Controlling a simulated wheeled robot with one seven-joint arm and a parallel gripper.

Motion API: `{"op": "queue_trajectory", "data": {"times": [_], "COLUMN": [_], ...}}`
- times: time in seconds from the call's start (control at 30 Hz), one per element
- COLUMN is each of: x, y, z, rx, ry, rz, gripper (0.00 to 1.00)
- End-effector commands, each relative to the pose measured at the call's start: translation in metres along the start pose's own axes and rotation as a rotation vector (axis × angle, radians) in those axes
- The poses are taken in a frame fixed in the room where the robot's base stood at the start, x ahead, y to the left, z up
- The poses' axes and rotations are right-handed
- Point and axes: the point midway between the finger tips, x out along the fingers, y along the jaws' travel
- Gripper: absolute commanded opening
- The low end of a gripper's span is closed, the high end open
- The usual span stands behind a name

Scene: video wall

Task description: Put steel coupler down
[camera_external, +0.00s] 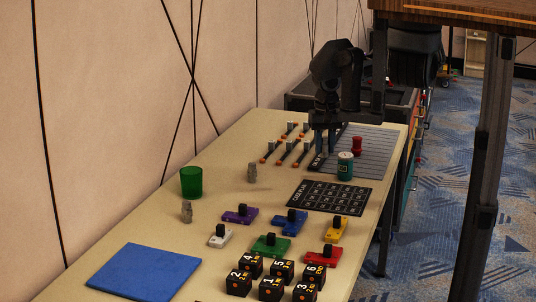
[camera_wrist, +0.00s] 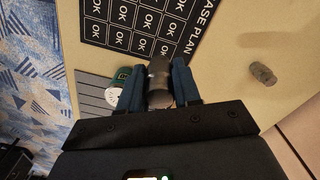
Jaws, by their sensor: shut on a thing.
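My gripper (camera_wrist: 158,88) has blue fingers and is shut on a dark grey cylindrical piece (camera_wrist: 160,75), which looks like the steel coupler. In the external view my gripper (camera_external: 325,148) points down over the far part of the table, by the grey lined board (camera_external: 370,144). The held piece cannot be made out there. I cannot tell whether it touches the surface below. In the wrist view the lined board (camera_wrist: 92,92) is at left, and a green can with a pale top (camera_wrist: 121,88) is close beside the left finger.
The can (camera_external: 345,166) and a red piece (camera_external: 357,146) stand right of my gripper. A black case plan mat (camera_external: 330,197) lies nearer. Orange-tipped bars (camera_external: 285,150) lie left.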

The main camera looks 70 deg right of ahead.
Motion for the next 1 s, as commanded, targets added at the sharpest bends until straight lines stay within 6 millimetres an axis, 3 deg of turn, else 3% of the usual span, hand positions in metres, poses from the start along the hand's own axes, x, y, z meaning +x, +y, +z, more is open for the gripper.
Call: {"op": "queue_trajectory", "data": {"times": [0.23, 0.47, 0.77, 1.0], "x": [-0.005, -0.016, -0.030, -0.037], "y": [-0.089, -0.177, -0.282, -0.354], "z": [-0.022, -0.020, 0.014, 0.065], "rx": [-0.023, -0.025, -0.006, 0.019], "ry": [-0.001, -0.003, -0.004, -0.005], "rz": [-0.004, -0.003, -0.001, 0.001], "gripper": [0.02, 0.02, 0.02, 0.02]}}
